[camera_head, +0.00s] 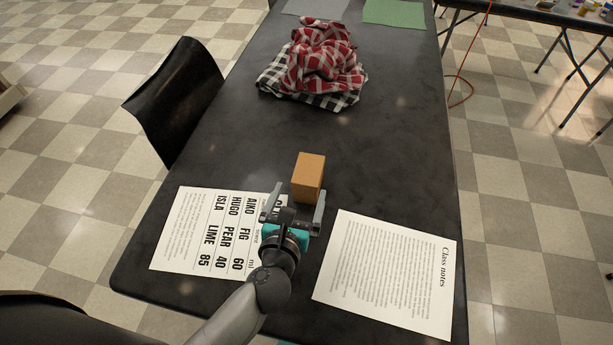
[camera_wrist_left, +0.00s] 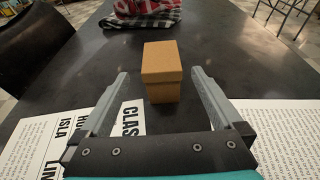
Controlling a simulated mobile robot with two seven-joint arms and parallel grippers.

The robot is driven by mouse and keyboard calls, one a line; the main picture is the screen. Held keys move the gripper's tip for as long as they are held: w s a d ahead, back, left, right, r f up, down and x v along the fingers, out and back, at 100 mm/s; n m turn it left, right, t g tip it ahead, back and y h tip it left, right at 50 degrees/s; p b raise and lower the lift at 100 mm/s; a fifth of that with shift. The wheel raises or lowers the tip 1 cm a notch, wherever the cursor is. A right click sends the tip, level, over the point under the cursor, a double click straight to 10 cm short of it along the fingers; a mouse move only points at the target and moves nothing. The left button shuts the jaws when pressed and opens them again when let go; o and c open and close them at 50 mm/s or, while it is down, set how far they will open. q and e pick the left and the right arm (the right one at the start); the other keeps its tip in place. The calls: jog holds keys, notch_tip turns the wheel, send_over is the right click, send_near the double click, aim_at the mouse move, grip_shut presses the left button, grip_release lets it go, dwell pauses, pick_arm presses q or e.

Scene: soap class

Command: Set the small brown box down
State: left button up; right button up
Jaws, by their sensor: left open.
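The small brown box (camera_head: 308,177) stands upright on the dark table (camera_head: 390,140), just beyond my left gripper. My left gripper (camera_head: 294,202) is open and empty, low over the table between the two printed sheets. In the left wrist view the box (camera_wrist_left: 161,72) stands ahead of the gripper (camera_wrist_left: 160,84), roughly centred between the spread fingers. A gap of table shows on each side of the box, and no finger touches it. My right gripper is not in view.
A sheet with names and numbers (camera_head: 190,235) lies at left, and a "Class notes" sheet (camera_head: 385,270) at right. Red checked cloth (camera_head: 322,60) is heaped on black checked cloth (camera_head: 290,92) farther back. A black chair (camera_head: 175,100) stands at the left edge. The table's middle is clear.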

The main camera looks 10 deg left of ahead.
aim_at(306, 177)
pick_arm(q)
jog(key=b+x, duration=0.1)
jog(key=x, duration=0.6)
jog(key=shift+b+x, duration=1)
jog(key=shift+x, duration=1.7)
jog(key=shift+f, duration=0.15)
jog(key=shift+c, duration=0.4)
jog(key=c, duration=1.4)
